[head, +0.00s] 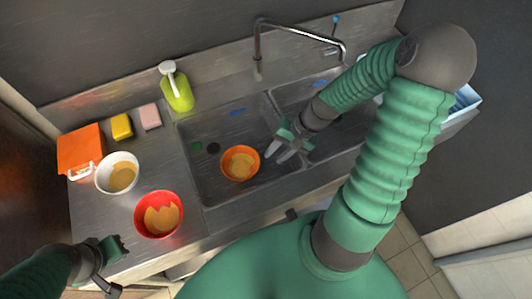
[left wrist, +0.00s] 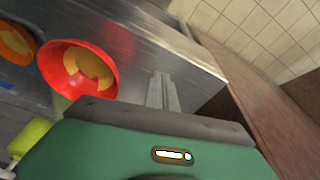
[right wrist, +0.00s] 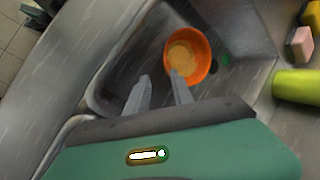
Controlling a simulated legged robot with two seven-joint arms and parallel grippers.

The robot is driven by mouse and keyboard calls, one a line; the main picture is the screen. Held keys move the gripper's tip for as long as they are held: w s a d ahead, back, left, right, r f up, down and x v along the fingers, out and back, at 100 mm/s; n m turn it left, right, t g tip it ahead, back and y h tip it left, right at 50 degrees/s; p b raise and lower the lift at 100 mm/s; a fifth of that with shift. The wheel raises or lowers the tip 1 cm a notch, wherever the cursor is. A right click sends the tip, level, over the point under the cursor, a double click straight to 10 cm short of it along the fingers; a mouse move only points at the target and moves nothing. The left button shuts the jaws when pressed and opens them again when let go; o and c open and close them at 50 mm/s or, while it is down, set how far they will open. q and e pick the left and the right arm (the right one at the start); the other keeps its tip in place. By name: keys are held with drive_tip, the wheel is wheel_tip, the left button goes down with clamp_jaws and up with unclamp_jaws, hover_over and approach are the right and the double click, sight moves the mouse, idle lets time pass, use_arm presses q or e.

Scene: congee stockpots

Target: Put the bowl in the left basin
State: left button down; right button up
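An orange bowl (head: 240,163) with tan residue inside sits upright on the floor of the left basin (head: 190,140). It also shows in the right wrist view (right wrist: 203,60). My right gripper (head: 275,154) is open and empty, just right of that bowl. In the right wrist view one fingertip overlaps the bowl's near edge; I cannot tell if they touch. A red bowl (head: 141,217) and a white bowl (head: 104,180), both with tan residue, stand on the left counter. My left gripper (left wrist: 162,76) has its fingers together and empty, near the counter's front edge, beside the red bowl (left wrist: 60,90).
An orange container (head: 80,146), a yellow sponge (head: 122,127), a pink sponge (head: 150,117) and a green soap bottle (head: 178,94) stand along the back left. A faucet (head: 258,50) rises behind the basins. My right arm crosses the right basin. The counter between the red bowl and left basin is clear.

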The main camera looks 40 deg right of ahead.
drive_tip(key=a+r+n+h, duration=0.4)
drive_tip(key=a+r+n, duration=0.2)
drive_tip(key=a+n, duration=0.4)
drive_tip(key=shift+r+n+h, duration=0.15)
drive_tip(key=shift+n+h, duration=0.15)
drive_tip(key=shift+h, duration=0.1)
drive_tip(key=shift+a, duration=0.15)
